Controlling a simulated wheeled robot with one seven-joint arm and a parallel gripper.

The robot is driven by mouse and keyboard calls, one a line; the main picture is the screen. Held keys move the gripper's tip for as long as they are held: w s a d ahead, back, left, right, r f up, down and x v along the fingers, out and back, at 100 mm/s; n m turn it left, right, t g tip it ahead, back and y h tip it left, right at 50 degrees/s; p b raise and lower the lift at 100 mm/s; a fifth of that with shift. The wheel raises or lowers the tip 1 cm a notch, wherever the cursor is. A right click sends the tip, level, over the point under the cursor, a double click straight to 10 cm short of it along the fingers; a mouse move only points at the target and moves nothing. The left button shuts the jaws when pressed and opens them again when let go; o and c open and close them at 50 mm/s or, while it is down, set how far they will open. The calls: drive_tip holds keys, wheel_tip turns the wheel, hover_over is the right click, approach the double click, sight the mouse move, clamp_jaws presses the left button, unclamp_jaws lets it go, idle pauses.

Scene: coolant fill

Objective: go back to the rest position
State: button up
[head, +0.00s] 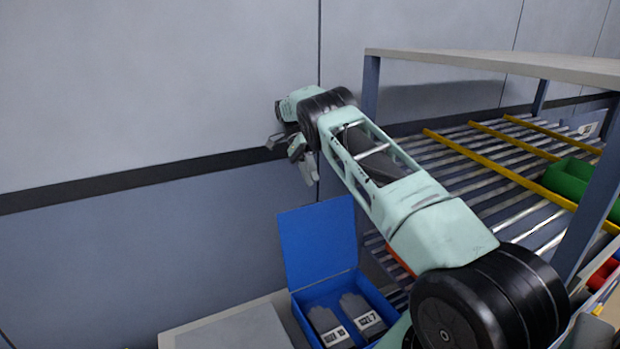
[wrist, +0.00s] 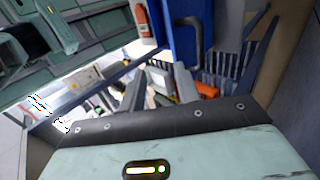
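My arm reaches up and away from the lower right in the head view. My gripper (head: 292,157) is at its far end, in front of the grey wall and above the blue box. Its two grey fingers stand apart. The wrist view also shows the fingers (wrist: 159,92) spread, with no held object visible between them. Cluttered shelving and several small items show beyond them.
An open blue box (head: 318,243) holds grey gloves with size labels (head: 370,320). A roller rack (head: 490,165) with yellow dividers stands right, carrying a green bin (head: 572,180). The wall (head: 150,90) is close behind my gripper. An orange-and-white bottle (wrist: 142,20) shows in the wrist view.

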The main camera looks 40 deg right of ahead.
drive_tip(key=shift+r, duration=0.2)
idle(0.5)
drive_tip(key=s+a+f+n+t+b, duration=0.1)
drive_tip(key=s+a+f+n+b, duration=0.25)
drive_tip(key=a, duration=0.75)
drive_tip(key=s+a+n+t+h+b, duration=0.1)
drive_tip(key=s+a+n+t+b, duration=0.15)
drive_tip(key=a+n+b, duration=0.6)
drive_tip(key=s+a+f+n+t, duration=0.1)
drive_tip(key=s+a+f+n, duration=0.2)
drive_tip(key=a, duration=1.1)
drive_tip(key=s+a+f+n+t+b, duration=0.1)
drive_tip(key=s+a+f+n+b, duration=0.1)
drive_tip(key=s, duration=0.6)
drive_tip(key=s+a+f+n+t+b, duration=0.1)
drive_tip(key=s+a+f+n+b, duration=0.2)
drive_tip(key=s+n, duration=0.4)
drive_tip(key=s+a+f+n+t+b, duration=0.1)
drive_tip(key=s+a+f+n+b, duration=0.1)
drive_tip(key=s, duration=0.8)
wheel_tip(320, 180, down, 2)
drive_tip(key=n+b, duration=0.1)
drive_tip(key=n, duration=0.2)
drive_tip(key=shift+s+a+t+h, duration=0.3)
drive_tip(key=shift+a+t+h, duration=0.05)
drive_tip(key=shift+h, duration=0.05)
drive_tip(key=shift+r, duration=0.1)
